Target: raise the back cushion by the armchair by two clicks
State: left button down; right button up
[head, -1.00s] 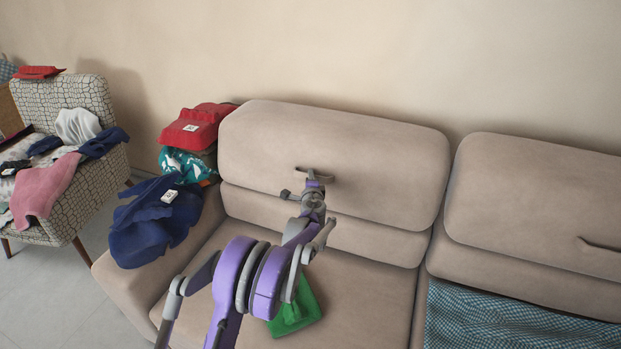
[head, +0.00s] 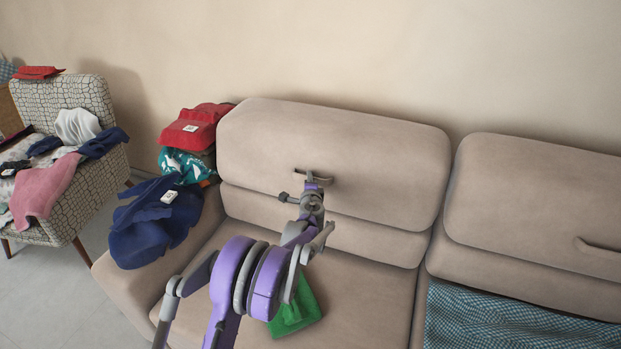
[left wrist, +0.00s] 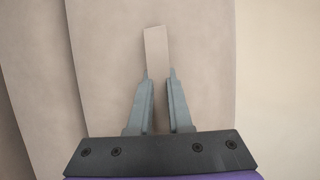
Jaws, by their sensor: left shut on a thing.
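The back cushion (head: 270,135) nearest the armchair (head: 85,95) is a beige padded block at the left end of the sofa. A pull tab on its front face shows in the left wrist view (left wrist: 156,45) as a pale strip. My left gripper (head: 312,178) is at the front of this cushion, with its jaws shut on the tab. In the left wrist view the fingers (left wrist: 158,78) stand on either side of the tab's lower end. In the head view the arm hides part of the cushion's lower front. My right gripper is not in view.
A second back cushion (head: 530,195) with its own tab (head: 598,246) is to the right. A checked cloth (head: 490,318) and a green cloth (head: 298,310) lie on the seat. Blue (head: 150,225), teal and red clothes (head: 192,130) cover the left armrest. The wall is behind.

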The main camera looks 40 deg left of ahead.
pick_arm(q)
jog(key=s, duration=0.1)
jog(key=s+d+f, duration=0.1)
jog(key=s, duration=0.3)
jog(key=shift+s+d+f, duration=0.2)
jog(key=shift+d+f, duration=0.15)
jog(key=shift+d, duration=0.05)
jog(key=c, duration=1.1)
grip_release()
jog(key=shift+w, duration=0.1)
jog(key=v, duration=1)
jog(key=shift+s+d+r, duration=0.1)
jog(key=shift+s+d, duration=0.15)
jog(key=shift+s, duration=0.1)
